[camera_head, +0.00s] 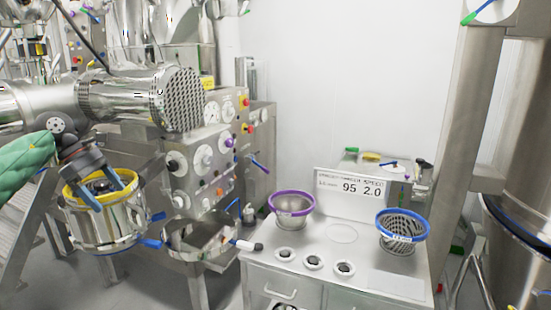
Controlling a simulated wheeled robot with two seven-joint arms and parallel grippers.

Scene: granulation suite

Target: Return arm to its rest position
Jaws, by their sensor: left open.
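My left arm, in a green sleeve, comes in from the left edge. Its gripper (107,196) points down at the yellow-rimmed metal vessel (110,235), with two blue fingers spread apart. The fingers overlap the vessel's near rim and opening in the picture; I cannot tell whether they touch it. Something dark and metallic shows between the fingers, and I cannot tell whether it is part of the vessel. My right gripper is not in view.
The large steel machine (205,160) with gauges and knobs stands close beside my left arm. A steel cabinet (340,262) at centre right carries a purple-rimmed bowl (292,204), a blue-rimmed mesh basket (402,229) and a sign (349,194). A steel post (468,130) stands right.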

